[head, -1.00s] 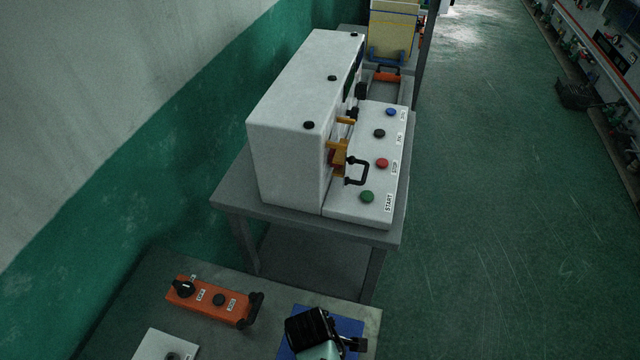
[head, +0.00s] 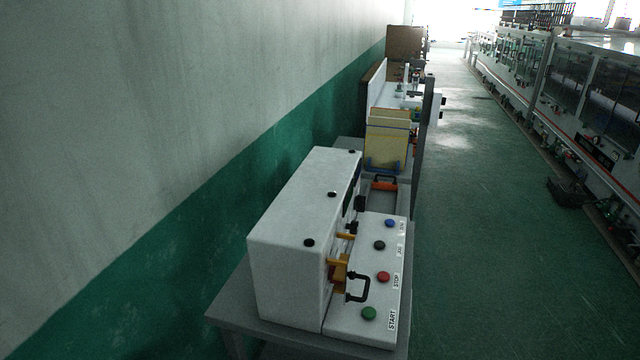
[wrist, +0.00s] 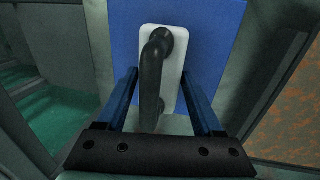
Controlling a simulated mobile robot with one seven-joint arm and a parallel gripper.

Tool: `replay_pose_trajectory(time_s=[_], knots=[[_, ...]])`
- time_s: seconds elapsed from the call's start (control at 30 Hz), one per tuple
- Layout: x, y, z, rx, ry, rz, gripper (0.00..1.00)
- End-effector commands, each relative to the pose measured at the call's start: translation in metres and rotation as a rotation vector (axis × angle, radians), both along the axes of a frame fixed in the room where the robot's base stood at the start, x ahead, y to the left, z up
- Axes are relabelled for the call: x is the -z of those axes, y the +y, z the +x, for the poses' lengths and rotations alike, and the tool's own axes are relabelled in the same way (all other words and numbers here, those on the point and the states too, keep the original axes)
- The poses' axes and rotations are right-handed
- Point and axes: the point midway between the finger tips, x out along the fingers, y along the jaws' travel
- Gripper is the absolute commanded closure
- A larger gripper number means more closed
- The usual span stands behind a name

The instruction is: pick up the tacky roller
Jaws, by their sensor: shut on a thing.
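The tacky roller (wrist: 152,72) shows in the wrist view as a white plate-like body with a curved black handle. It lies between the two blue fingers of my gripper (wrist: 160,78), which is shut on it. A flat blue mat (wrist: 215,35) is behind the roller. I cannot tell whether the roller touches the mat or is clear of it. The head view shows neither my gripper nor the roller.
In the head view a white machine (head: 300,235) with coloured buttons stands on a grey table (head: 228,308) along the wall. A yellow board (head: 387,143) stands behind it. A green floor aisle (head: 490,240) is open on the right, with a long machine line (head: 590,110) beyond.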

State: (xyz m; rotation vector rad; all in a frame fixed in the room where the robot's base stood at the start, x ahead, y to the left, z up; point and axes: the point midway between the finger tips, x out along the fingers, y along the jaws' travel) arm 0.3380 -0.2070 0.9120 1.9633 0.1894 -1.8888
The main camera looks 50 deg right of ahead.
Motion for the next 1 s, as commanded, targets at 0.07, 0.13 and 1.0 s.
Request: replay_pose_trajectory(time_s=[0.07,0.13,1.0], knots=[[-0.001,0.000,0.000,0.000,-0.001,-0.001,1.00],[-0.001,0.000,0.000,0.000,-0.001,-0.001,1.00],[-0.092,-0.001,0.001,0.000,-0.004,-0.003,1.00]])
